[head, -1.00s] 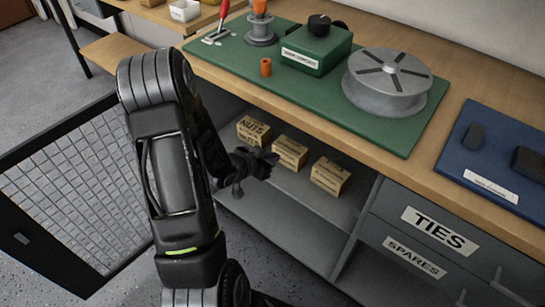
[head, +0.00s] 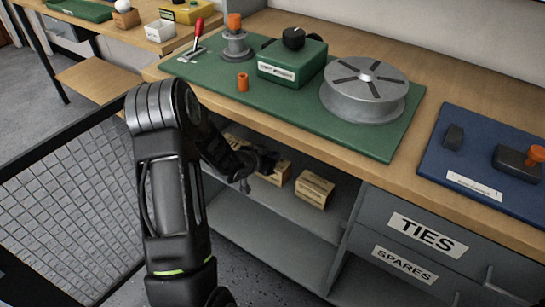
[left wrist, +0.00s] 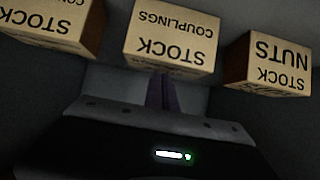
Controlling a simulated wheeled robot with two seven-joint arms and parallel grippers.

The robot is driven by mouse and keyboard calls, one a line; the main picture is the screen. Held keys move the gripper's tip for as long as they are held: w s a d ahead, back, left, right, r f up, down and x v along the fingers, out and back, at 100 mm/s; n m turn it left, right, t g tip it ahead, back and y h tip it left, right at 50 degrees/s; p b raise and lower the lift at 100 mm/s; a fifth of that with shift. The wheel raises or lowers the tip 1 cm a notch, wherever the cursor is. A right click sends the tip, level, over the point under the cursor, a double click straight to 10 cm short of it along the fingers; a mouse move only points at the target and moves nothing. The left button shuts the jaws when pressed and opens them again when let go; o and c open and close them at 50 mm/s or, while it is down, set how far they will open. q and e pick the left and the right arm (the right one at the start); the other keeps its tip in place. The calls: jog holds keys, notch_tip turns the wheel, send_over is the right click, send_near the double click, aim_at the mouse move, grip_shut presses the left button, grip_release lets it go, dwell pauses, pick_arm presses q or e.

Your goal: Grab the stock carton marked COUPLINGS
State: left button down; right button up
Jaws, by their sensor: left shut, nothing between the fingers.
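Three cartons stand in a row on the upper shelf below the bench. The carton marked COUPLINGS (left wrist: 172,38) is the middle one; its lettering is upside down in the left wrist view. In the head view the COUPLINGS carton (head: 281,173) is partly hidden by my left gripper (head: 268,160). The left gripper's fingers (left wrist: 162,90) are shut and empty, pointing at that carton's front. I cannot tell whether they touch it. My right gripper is not in view.
A carton marked NUTS (left wrist: 268,65) and another STOCK carton (left wrist: 50,25) flank the middle one. The bench edge overhangs the shelf. An open mesh door (head: 75,215) is at left, and drawers marked TIES (head: 427,234) and SPARES (head: 405,264) are at right.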

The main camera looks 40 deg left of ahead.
pick_arm(q)
jog(key=shift+s+f, duration=0.35)
jog(key=shift+f, duration=0.15)
jog(key=s, duration=1)
jog(key=shift+d+f+p, duration=0.15)
jog(key=shift+f+p, duration=0.05)
jog(key=shift+p, duration=0.1)
jog(key=shift+r+p, duration=0.55)
jog(key=shift+r, duration=0.2)
jog(key=shift+w+r, duration=0.15)
jog(key=shift+w, duration=0.05)
